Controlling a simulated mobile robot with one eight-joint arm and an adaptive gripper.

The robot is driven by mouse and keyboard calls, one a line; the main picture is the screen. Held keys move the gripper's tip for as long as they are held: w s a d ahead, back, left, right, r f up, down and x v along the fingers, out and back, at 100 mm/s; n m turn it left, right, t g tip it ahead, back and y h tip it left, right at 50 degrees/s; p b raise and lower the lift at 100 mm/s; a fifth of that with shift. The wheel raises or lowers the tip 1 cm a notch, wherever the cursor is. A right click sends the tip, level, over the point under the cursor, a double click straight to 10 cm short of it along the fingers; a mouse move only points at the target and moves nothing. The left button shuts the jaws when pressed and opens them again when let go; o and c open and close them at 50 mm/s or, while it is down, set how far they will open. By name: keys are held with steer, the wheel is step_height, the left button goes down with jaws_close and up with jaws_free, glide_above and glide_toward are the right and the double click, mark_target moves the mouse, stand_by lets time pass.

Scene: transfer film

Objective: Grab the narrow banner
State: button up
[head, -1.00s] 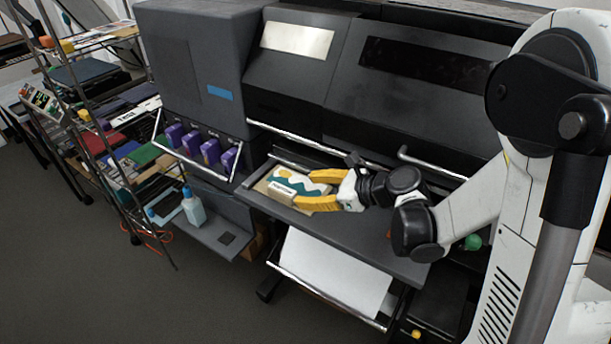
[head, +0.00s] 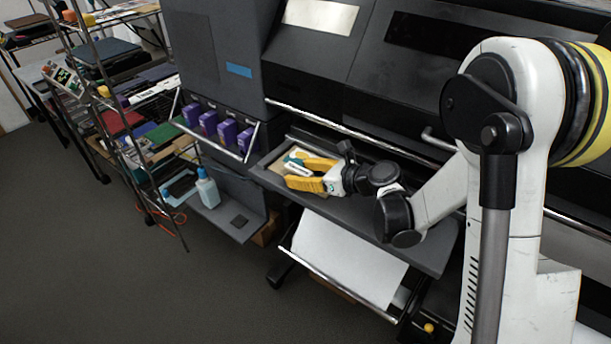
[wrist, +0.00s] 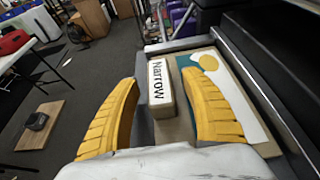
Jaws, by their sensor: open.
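The narrow banner (wrist: 162,90) is a small beige block with a white face marked "Narrow" in the wrist view. It stands between my two yellow fingers, nearer the right one, with a visible gap to the left one. In the head view the banner (head: 297,169) is small and partly covered by my fingers. My gripper (head: 298,174) is open around it, over the printer's tray. In the wrist view my gripper (wrist: 158,82) shows its two fingers apart. Whether the right finger touches the banner cannot be told.
The dark printer (head: 350,70) rises behind the tray. Purple cartridges (head: 227,131) and a light blue bottle (head: 207,188) are to the left.

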steer(key=shift+w+a+f, duration=0.2)
steer(key=shift+w+a, duration=0.05)
steer(key=shift+a, duration=0.05)
steer(key=shift+r, duration=0.1)
jaws_close()
